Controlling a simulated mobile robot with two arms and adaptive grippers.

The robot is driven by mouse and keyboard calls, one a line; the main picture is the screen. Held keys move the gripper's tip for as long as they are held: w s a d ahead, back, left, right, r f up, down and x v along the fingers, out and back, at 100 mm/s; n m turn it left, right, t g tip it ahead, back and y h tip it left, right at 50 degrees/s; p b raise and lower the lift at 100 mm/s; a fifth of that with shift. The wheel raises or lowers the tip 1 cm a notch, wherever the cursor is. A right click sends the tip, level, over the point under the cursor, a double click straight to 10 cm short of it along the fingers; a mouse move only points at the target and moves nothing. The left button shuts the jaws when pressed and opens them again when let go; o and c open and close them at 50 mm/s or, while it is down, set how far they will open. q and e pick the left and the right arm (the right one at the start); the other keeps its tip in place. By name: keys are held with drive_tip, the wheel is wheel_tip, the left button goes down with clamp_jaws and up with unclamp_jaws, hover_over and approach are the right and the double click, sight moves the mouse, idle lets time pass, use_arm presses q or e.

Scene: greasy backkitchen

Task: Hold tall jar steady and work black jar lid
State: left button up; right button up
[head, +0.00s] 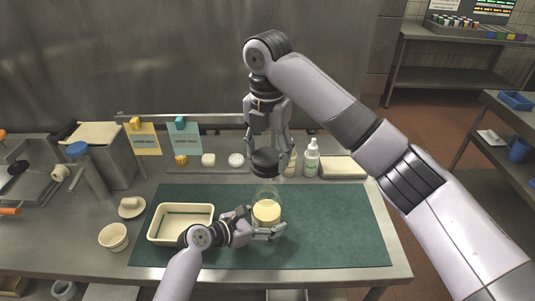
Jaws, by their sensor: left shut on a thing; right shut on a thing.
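The tall jar (266,212) is clear with pale yellow contents and stands upright on the green mat (335,225). My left gripper (266,231) is shut on the jar low on its body, coming from the left. The black jar lid (265,162) is directly above the jar's mouth, level. My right gripper (267,150) points down and is shut on the lid, with fingers on both sides.
A cream tray (152,236) lies on the mat left of the jar. A small cream bowl (113,237) is farther left. A white dropper bottle (311,160) and a flat cream-topped box (343,167) stand behind the mat. The mat's right side is clear.

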use_arm(q)
drive_tip(key=shift+f, duration=0.1)
drive_tip(key=o, duration=1.6)
use_arm(e)
drive_tip(key=w+d+r, duration=0.1)
drive_tip(key=d+r, duration=0.4)
drive_tip(key=r, duration=0.1)
drive_tip(key=shift+w+d, duration=0.35)
drive_tip(key=shift+w, duration=0.05)
use_arm(q)
drive_tip(key=v, duration=1.2)
drive_tip(key=shift+a, duration=0.1)
